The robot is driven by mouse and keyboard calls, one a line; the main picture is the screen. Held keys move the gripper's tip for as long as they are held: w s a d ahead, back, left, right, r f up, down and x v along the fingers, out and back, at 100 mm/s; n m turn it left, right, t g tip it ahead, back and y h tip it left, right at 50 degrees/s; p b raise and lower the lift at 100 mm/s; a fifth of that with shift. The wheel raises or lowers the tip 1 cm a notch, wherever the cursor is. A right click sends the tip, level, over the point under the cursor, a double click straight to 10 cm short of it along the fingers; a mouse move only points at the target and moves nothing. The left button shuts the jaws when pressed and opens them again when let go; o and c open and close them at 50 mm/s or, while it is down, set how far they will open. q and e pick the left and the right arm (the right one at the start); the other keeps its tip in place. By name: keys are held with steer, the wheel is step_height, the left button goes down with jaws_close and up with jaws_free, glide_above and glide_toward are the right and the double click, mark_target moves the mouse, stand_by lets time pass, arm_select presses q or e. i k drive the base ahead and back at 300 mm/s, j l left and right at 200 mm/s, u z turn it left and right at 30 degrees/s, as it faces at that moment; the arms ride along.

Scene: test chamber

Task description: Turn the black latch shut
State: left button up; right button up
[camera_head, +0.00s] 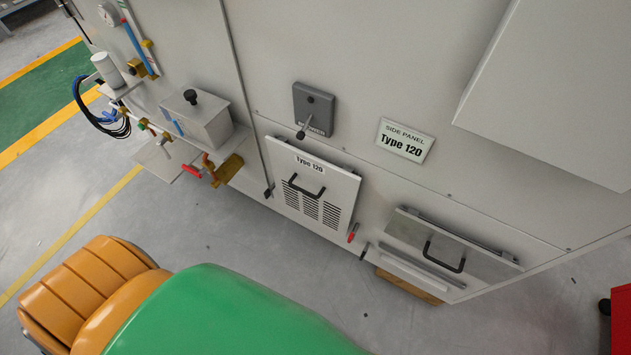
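A dark grey latch box (314,108) with a lever sits on the pale cabinet wall, above a vented white door marked "Type 120" (336,177). The lever (303,131) points down and to the left; whether it is shut cannot be told. A small black catch (268,192) shows at the door's lower left, and another (364,251) beyond its lower right. Which of these is the task's black latch is not clear. The door has a black handle (307,187). Neither of my grippers is in view.
A drawer-like panel (424,256) with a black handle is at lower right. A grey box with a black knob (197,120), red-handled valves and blue hoses stick out at left. A large pale box (560,90) juts out at upper right. Grey floor lies below.

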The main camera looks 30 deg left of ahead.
mark_target(268, 192)
steer(key=u, duration=1.35)
